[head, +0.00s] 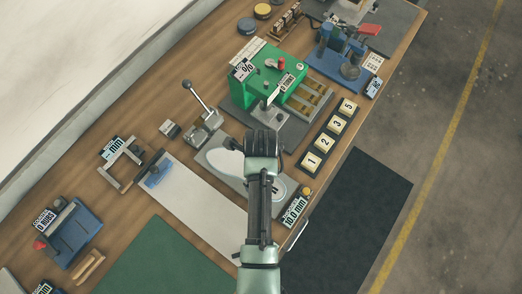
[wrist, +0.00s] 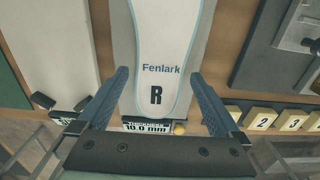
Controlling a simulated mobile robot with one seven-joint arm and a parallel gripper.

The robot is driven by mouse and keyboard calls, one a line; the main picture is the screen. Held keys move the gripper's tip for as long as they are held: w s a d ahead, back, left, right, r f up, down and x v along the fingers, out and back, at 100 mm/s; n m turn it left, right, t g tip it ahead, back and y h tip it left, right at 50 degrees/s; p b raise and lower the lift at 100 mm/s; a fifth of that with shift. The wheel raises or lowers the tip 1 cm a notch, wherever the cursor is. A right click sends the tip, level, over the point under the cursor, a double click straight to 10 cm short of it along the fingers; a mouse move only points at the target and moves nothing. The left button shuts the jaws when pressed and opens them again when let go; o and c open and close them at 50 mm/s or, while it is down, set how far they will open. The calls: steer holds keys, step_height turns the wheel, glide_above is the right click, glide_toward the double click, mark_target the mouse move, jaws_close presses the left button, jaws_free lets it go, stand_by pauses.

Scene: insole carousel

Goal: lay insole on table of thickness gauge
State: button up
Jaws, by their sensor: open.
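A white insole (wrist: 160,55) with a pale blue rim, marked "Fenlark" and "R", lies flat on a grey plate (wrist: 124,40) in the wrist view. In the head view the insole (head: 228,162) shows partly on the grey plate (head: 212,154), with my arm hiding its middle. The thickness readout (wrist: 148,126), showing 10.0 mm, stands just beyond the heel; the readout (head: 294,211) also shows in the head view. My gripper (wrist: 160,75) is open, with one finger on each side of the insole's heel end. Its height above the plate is hard to tell. Its fingertips are hidden in the head view.
A lever device (head: 205,124) stands at the plate's upper left. A green machine (head: 270,75) and numbered blocks (head: 325,142) are to the right. A long pale board (head: 190,198) and a green mat (head: 160,258) lie to the left. A yellow knob (wrist: 180,128) sits beside the readout.

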step_height(320, 180, up, 12)
steer(key=f, duration=0.1)
steer(key=w+r+n+t, duration=0.7)
steer(key=w+r+t, duration=0.1)
steer(key=w+r, duration=0.65)
steer(key=w+r+n+t, duration=0.2)
steer(key=r+n+t, duration=0.1)
steer(key=r, duration=0.5)
steer(key=w+r+n+t, duration=0.2)
steer(key=r+t, duration=0.1)
steer(key=r, duration=0.5)
step_height(320, 180, up, 16)
steer(key=s+r+n+t, duration=0.1)
steer(key=s+n+t, duration=0.1)
steer(key=n+t, duration=0.35)
steer(key=s+r+n+t, duration=0.7)
steer(key=s+r, duration=0.5)
steer(key=r, duration=0.5)
steer(key=shift+s+n+t, duration=0.3)
steer(key=shift+n+t, duration=0.05)
steer(key=shift+t, duration=0.1)
